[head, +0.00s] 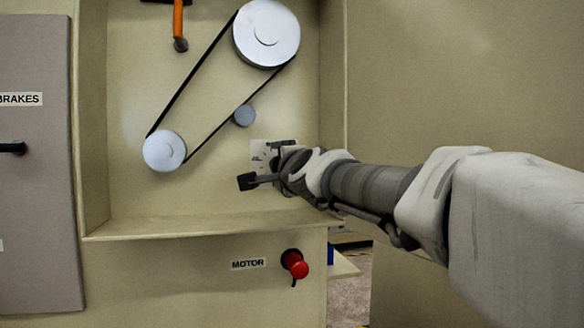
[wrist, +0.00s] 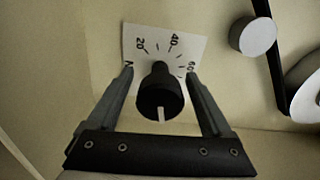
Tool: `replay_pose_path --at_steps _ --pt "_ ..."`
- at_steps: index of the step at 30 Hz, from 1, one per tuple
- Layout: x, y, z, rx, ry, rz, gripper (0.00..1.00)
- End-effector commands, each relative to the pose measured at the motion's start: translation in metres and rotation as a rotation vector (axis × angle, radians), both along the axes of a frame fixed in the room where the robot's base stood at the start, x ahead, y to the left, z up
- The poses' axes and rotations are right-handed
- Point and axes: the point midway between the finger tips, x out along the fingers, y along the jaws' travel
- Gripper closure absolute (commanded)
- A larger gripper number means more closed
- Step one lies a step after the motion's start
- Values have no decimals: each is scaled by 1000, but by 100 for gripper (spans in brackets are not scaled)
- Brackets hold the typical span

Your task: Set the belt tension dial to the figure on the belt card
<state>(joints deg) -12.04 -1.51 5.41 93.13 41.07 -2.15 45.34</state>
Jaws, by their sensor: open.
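In the wrist view, the dial's dark round knob (wrist: 152,98) stands in front of a white scale plate (wrist: 180,31) marked 20, 40 and 60. The knob's white pointer line faces the bottom of the picture, away from these figures. Another mark at the plate's left is partly hidden by a finger. My gripper (wrist: 159,73) is open, with one finger on each side of the knob and visible gaps between. In the head view, my gripper (head: 263,163) is at the plate (head: 260,149) and mostly covers the knob. I see no belt card in either view.
A black belt (head: 192,73) runs around a large upper pulley (head: 267,34) and a lower pulley (head: 164,151), beside a small roller (head: 244,115). An orange-handled lever (head: 178,20) hangs above. A ledge (head: 200,228) and red motor knob (head: 295,264) are below.

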Motion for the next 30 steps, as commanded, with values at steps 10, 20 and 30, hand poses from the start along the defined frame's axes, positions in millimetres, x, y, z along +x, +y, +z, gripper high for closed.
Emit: replay_pose_path --at_steps 10,20,30 --pt "-41 -12 1 0 -2 0 16" --pt "-99 -29 2 1 -3 -1 16" --pt "-150 -43 2 1 -2 -1 16"
